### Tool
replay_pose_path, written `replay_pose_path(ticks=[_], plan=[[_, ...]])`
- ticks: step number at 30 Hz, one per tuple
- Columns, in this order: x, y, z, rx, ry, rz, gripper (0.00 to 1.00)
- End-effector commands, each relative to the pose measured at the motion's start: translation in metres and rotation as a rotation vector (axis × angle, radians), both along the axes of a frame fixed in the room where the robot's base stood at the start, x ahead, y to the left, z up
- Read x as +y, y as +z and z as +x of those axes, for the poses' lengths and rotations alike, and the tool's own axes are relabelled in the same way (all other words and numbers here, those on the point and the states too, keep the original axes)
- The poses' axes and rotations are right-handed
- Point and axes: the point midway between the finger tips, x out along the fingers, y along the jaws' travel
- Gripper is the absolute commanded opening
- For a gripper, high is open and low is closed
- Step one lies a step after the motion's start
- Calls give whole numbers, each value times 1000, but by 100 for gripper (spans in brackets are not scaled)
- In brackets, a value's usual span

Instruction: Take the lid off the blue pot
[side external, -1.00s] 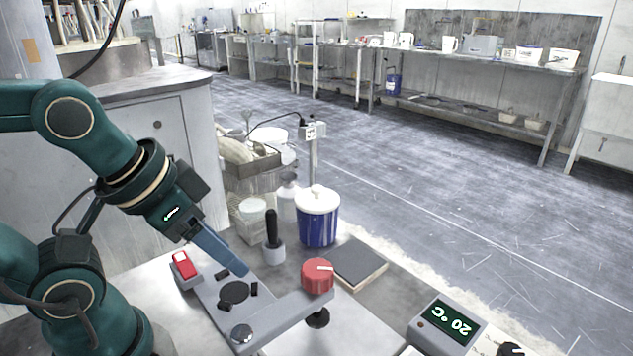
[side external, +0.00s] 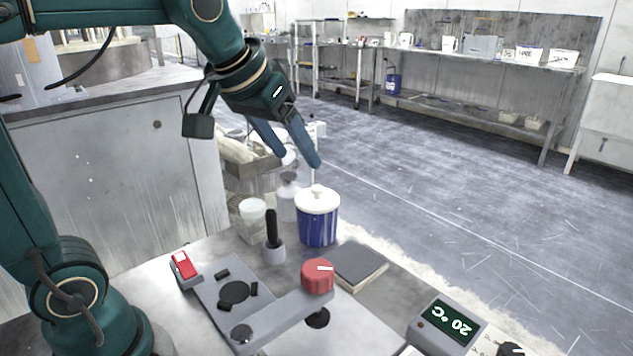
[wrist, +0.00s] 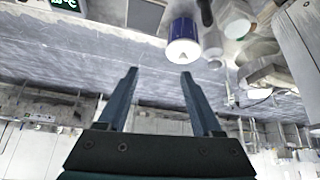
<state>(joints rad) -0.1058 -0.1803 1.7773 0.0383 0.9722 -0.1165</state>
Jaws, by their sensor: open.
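The blue pot (side external: 318,231) stands upright on the bench in the side external view. Its white lid (side external: 317,200) is on it, with a small round knob (side external: 317,189) on top. My gripper (side external: 299,160) is open and empty, with its blue-grey fingers above the pot and pointing down and to the right. The nearer fingertip is close above the knob but looks apart from it. In the wrist view the pot (wrist: 182,29) and its lid (wrist: 183,51) show beyond the open fingers (wrist: 159,72), toward the right one.
A black-handled tool (side external: 272,235) in a grey holder, a white tub (side external: 252,218) and a pale bottle (side external: 287,200) stand left of the pot. A dark flat block (side external: 357,265) lies at its right. A grey device with a red knob (side external: 317,276) is in front.

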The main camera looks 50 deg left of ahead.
Motion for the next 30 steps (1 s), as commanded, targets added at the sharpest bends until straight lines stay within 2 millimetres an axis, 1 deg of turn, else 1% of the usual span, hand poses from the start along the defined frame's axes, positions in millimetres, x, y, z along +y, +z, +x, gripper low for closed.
replay_pose_path(ticks=[1,3,6,10,13,16,21,30], plan=[[9,-3,18,14,25,-2,67],[20,-7,38,27,58,-4,67],[37,-20,65,52,100,-8,67],[57,-43,91,90,143,-13,67],[68,-61,100,123,165,-18,67],[74,-77,102,157,178,-25,67],[80,-95,103,186,190,-30,67],[84,-127,116,183,188,-30,67]])
